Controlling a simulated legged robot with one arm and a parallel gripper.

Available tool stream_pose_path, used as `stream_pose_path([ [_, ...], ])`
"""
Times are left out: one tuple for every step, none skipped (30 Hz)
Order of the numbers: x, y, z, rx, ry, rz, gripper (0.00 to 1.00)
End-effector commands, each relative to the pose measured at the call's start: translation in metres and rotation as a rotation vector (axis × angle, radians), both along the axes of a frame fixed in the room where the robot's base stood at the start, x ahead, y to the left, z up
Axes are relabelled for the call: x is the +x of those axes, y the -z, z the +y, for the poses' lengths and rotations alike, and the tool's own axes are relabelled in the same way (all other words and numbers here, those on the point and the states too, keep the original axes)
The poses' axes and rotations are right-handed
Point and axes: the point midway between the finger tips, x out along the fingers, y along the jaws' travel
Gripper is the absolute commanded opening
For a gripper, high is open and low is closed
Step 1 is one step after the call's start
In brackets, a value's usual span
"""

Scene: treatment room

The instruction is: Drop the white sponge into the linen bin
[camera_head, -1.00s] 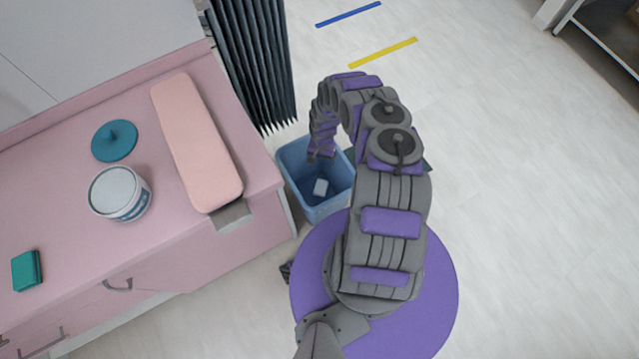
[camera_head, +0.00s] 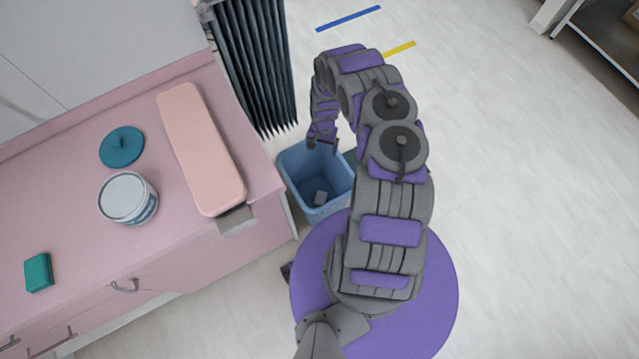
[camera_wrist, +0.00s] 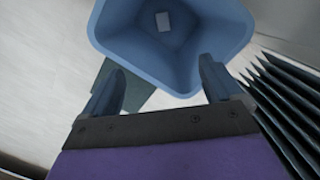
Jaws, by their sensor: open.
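The white sponge (camera_head: 320,197) lies inside the blue linen bin (camera_head: 299,197), on its floor. In the wrist view the sponge (camera_wrist: 163,21) shows as a small pale block at the bottom of the bin (camera_wrist: 112,28). My gripper (camera_head: 322,143) is above the bin's back rim in the head view. In the wrist view my gripper (camera_wrist: 162,88) has its two fingers well apart with nothing between them. It is open and clear of the sponge.
A pink counter (camera_head: 75,215) stands left of the bin. It carries a pink cushion (camera_head: 200,150), a teal lid (camera_head: 122,147), a white tub (camera_head: 127,198) and a teal box (camera_head: 38,272). A dark pleated screen (camera_head: 255,70) stands behind the bin.

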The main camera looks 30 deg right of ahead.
Motion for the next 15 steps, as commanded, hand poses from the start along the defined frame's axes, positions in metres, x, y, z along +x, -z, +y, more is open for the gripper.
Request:
stream_pose_path([
  [0.002,-0.014,-0.002,-0.003,0.0,-0.002,0.93],
  [0.002,-0.019,-0.002,-0.002,0.0,-0.001,0.93],
  [0.003,-0.025,-0.002,-0.001,0.0,0.0,0.93],
  [0.003,-0.03,-0.002,-0.001,0.0,0.0,0.93],
  [0.004,-0.034,-0.003,-0.001,0.0,0.0,0.93],
  [0.005,-0.039,-0.004,-0.001,0.0,-0.001,0.93],
  [0.005,-0.042,-0.004,-0.001,0.001,-0.001,0.93],
  [0.006,-0.046,-0.004,-0.002,0.0,-0.002,0.93],
  [0.007,-0.049,-0.005,-0.002,0.0,-0.002,0.93],
  [0.007,-0.051,-0.005,-0.001,-0.001,-0.003,0.93],
  [0.007,-0.052,-0.005,-0.001,-0.001,-0.003,0.93],
  [0.007,-0.054,-0.005,-0.001,-0.001,-0.002,0.93],
  [0.007,-0.054,-0.005,-0.001,-0.001,-0.002,0.93],
  [0.007,-0.054,-0.005,0.0,0.0,-0.001,0.93],
  [0.007,-0.055,-0.005,0.0,0.0,-0.001,0.93],
])
